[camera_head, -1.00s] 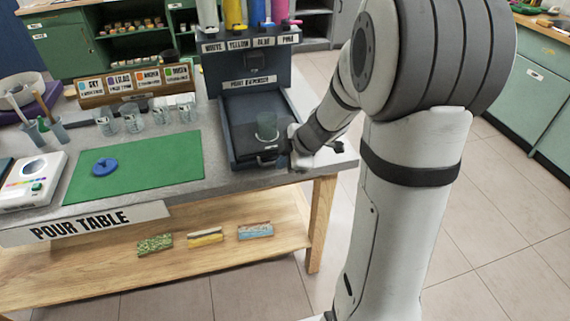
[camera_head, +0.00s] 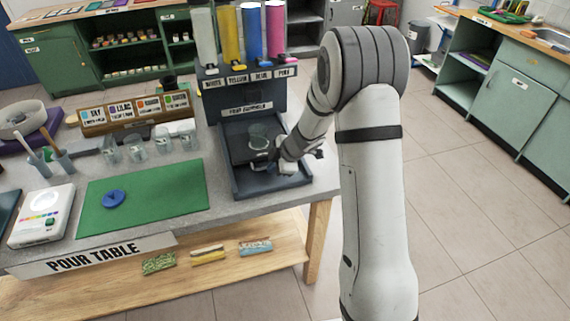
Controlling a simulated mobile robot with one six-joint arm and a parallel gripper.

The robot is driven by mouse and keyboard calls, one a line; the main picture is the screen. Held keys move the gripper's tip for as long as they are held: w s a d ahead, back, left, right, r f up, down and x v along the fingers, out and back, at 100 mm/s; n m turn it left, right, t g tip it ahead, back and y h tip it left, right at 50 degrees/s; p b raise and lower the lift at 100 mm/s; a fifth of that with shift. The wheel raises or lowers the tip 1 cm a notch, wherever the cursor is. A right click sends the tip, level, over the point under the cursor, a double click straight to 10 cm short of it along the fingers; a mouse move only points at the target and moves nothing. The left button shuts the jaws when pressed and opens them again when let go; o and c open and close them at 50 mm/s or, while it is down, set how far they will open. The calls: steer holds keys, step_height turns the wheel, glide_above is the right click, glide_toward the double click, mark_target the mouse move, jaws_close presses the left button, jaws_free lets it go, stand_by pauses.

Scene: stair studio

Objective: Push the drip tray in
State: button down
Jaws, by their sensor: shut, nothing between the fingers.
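The dark drip tray (camera_head: 236,151) sits in the base of the paint dispenser (camera_head: 243,96), with a clear cup (camera_head: 259,134) standing upright on it. A small handle shows at the tray's front edge. My gripper (camera_head: 281,162) is shut and empty at the right part of that front edge. It looks in contact with the tray front, but my wrist hides the exact spot. The bare front part of the dispenser base (camera_head: 262,187) shows in front of the tray.
A green mat (camera_head: 165,200) with a blue disc (camera_head: 113,199) lies left of the dispenser. Several clear cups (camera_head: 136,149) stand behind the mat, near a labelled wooden rack (camera_head: 130,112). A white scale (camera_head: 42,213) is at far left. Free floor lies right of the table.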

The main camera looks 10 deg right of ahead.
mark_target(264, 159)
steer(key=w+p, duration=0.4)
steer(key=shift+w+r, duration=0.15)
steer(key=shift+r, duration=0.05)
steer(key=shift+w+a+f+p, duration=0.1)
steer(key=shift+w+a+p, duration=0.1)
steer(key=shift+w+p, duration=0.15)
steer(key=shift+a, duration=0.55)
steer(key=shift+d, duration=0.1)
steer(key=shift+s+d, duration=0.1)
steer(key=shift+s, duration=0.4)
steer(key=s, duration=0.1)
steer(key=s+r, duration=0.1)
steer(key=s, duration=0.1)
steer(key=shift+d, duration=0.2)
steer(key=p+v, duration=0.1)
steer(key=v, duration=0.9)
steer(key=shift+w+d, duration=0.1)
steer(key=shift+d, duration=0.05)
